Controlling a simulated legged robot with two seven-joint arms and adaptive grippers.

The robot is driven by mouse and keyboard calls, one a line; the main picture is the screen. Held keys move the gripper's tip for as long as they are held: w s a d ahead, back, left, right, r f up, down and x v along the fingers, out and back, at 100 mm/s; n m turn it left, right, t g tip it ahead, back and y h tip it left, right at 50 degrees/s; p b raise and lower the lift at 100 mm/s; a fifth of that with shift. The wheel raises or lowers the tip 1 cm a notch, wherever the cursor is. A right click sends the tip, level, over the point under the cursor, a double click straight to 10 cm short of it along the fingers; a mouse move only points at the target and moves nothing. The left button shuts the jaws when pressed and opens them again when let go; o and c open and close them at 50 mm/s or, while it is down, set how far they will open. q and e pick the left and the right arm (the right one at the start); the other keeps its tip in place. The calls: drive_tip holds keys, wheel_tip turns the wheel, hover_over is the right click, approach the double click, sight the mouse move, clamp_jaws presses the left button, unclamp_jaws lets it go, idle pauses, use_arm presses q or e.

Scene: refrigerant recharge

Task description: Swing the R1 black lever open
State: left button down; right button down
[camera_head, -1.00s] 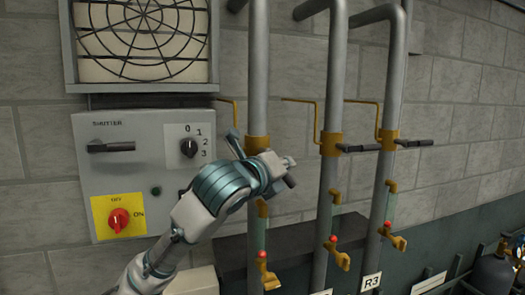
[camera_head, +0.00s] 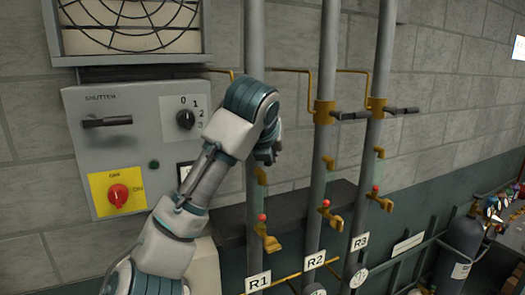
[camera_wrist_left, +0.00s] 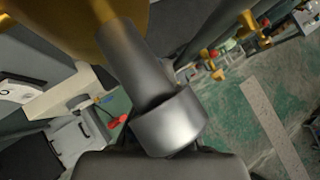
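The R1 pipe (camera_head: 254,40) is the leftmost of the grey pipes, with an R1 label (camera_head: 258,282) low on it. Its valve lever is hidden behind my left arm in the head view. In the left wrist view a dark grey lever (camera_wrist_left: 140,70) with a thick rounded end sticks out from a gold valve body (camera_wrist_left: 75,15), very close to the camera. My left gripper (camera_head: 267,152) is at the R1 pipe, at lever height, mostly hidden by my wrist. I cannot tell whether its fingers are around or beside the lever. My right gripper is not in view.
The R2 lever (camera_head: 350,115) and R3 lever (camera_head: 400,110) stick out to the right of their pipes. A shutter box (camera_head: 115,150) with a red knob (camera_head: 118,195) is left of my arm. A gas cylinder (camera_head: 462,250) stands at the lower right.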

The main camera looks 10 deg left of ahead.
use_arm(q)
drive_tip(key=shift+s+a+f+m+g+y, duration=0.1)
drive_tip(key=shift+s+f+m+g+y, duration=0.05)
drive_tip(key=shift+s+m+g+y, duration=0.25)
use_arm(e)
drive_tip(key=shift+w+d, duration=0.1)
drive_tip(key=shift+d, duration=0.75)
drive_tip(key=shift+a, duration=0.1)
